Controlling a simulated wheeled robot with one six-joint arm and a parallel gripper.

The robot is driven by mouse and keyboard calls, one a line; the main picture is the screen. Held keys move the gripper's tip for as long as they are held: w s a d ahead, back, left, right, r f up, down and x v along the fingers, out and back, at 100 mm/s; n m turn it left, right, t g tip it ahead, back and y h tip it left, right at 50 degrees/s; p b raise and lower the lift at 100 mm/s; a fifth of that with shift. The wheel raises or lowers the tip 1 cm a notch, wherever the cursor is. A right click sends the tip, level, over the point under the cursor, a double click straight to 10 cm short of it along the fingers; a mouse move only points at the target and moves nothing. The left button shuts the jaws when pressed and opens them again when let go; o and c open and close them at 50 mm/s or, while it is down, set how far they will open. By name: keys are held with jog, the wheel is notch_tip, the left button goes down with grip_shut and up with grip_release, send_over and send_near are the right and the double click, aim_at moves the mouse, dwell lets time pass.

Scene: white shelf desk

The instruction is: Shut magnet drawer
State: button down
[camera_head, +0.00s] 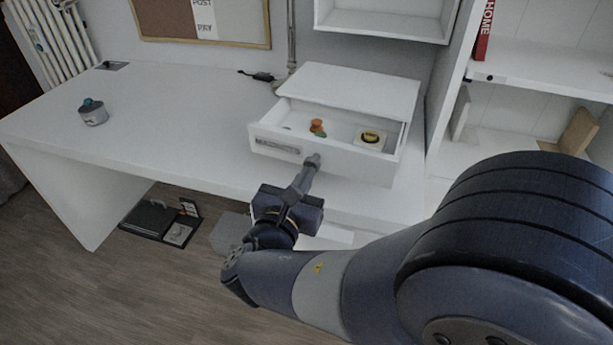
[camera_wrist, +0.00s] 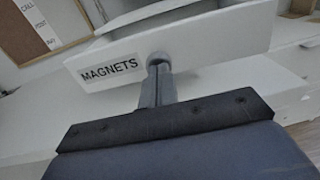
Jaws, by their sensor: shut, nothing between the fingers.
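The magnet drawer (camera_head: 340,160) is a white drawer pulled out of a small white box on the desk. Its front carries a label reading MAGNETS, which shows in the wrist view (camera_wrist: 110,71). Small items lie inside, among them an orange and green piece (camera_head: 317,127) and a yellow and black piece on a white base (camera_head: 371,138). My gripper (camera_head: 312,162) is shut and empty. Its fingertips are at the drawer front, right of the label, by a round grey knob (camera_wrist: 159,59). I cannot tell whether they touch it.
The white desk (camera_head: 170,105) is mostly clear left of the drawer box (camera_head: 350,87). A white shelf unit (camera_head: 540,75) rises on the right. Dark items (camera_head: 160,222) lie on the floor beneath the desk.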

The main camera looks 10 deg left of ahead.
jog(key=shift+w, duration=0.2)
send_near(331, 136)
jog(key=w+r, duration=0.1)
jog(key=w, duration=0.1)
jog(key=w+d, duration=0.1)
jog(key=w, duration=0.1)
jog(key=w+r, duration=0.1)
jog(key=w, duration=0.1)
jog(key=shift+w+d+r+b, duration=0.15)
jog(key=shift+d+r+b, duration=0.15)
jog(key=shift+d+b, duration=0.1)
